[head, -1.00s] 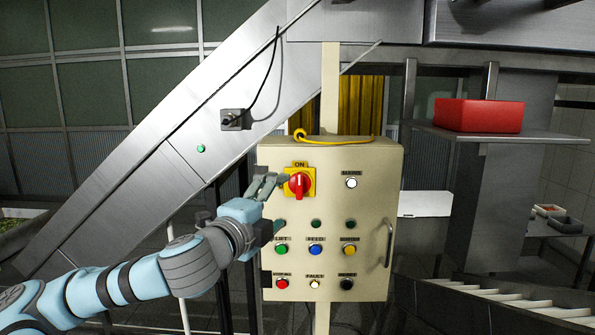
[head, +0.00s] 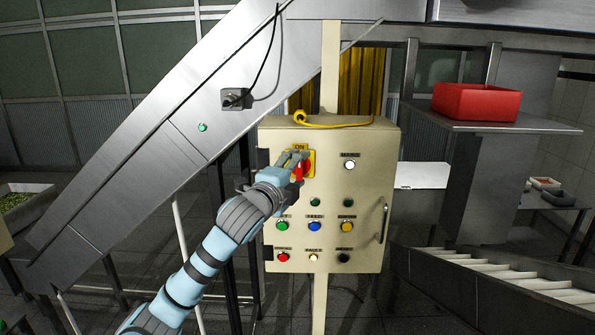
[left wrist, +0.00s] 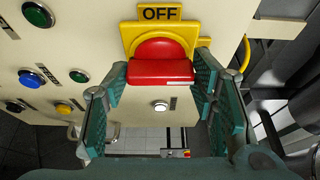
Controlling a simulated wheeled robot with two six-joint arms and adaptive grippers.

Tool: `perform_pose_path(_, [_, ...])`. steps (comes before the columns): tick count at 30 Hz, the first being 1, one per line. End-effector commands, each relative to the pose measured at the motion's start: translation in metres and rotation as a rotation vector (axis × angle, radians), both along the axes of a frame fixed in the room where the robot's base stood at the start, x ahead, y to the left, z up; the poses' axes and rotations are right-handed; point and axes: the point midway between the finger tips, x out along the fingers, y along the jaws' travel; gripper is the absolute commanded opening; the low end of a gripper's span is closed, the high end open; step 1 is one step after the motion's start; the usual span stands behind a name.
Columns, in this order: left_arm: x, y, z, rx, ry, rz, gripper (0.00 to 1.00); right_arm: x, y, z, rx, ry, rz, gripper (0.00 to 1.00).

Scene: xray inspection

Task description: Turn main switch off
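The main switch is a red rotary handle (head: 307,170) on a yellow plate (head: 312,158) at the upper left of the cream control box (head: 365,215). An ON label shows above it in the head view. My left gripper (head: 298,158) is at the switch and partly covers it. In the left wrist view, the red handle (left wrist: 160,72) lies between the two open fingers (left wrist: 161,75), one on each side. I cannot tell whether they touch it. An OFF label (left wrist: 160,13) shows on the plate's edge there. My right gripper is not in view.
A white lamp (head: 349,165) is right of the switch. Coloured buttons, including a blue one (head: 314,226), fill the lower box. A yellow cable (head: 330,124) lies on top. A sloping metal chute (head: 170,140) stands behind on the left, and a red bin (head: 477,101) is at right.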

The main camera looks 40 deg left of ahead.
Motion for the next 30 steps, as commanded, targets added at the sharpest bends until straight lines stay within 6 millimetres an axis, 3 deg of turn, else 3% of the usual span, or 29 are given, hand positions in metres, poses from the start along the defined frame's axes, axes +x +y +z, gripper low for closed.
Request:
perform_pose_path(3, [0.000, -0.004, 0.000, -0.002, -0.001, -0.002, 0.24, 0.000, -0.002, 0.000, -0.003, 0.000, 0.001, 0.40])
perform_pose_path(16, [0.000, 0.000, -0.002, -0.068, -0.054, 0.000, 0.24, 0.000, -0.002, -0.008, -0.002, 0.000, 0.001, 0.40])
perform_pose_path(30, [0.000, -0.001, -0.006, -0.376, -0.290, -0.002, 0.24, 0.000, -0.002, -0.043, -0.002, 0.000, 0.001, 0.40])
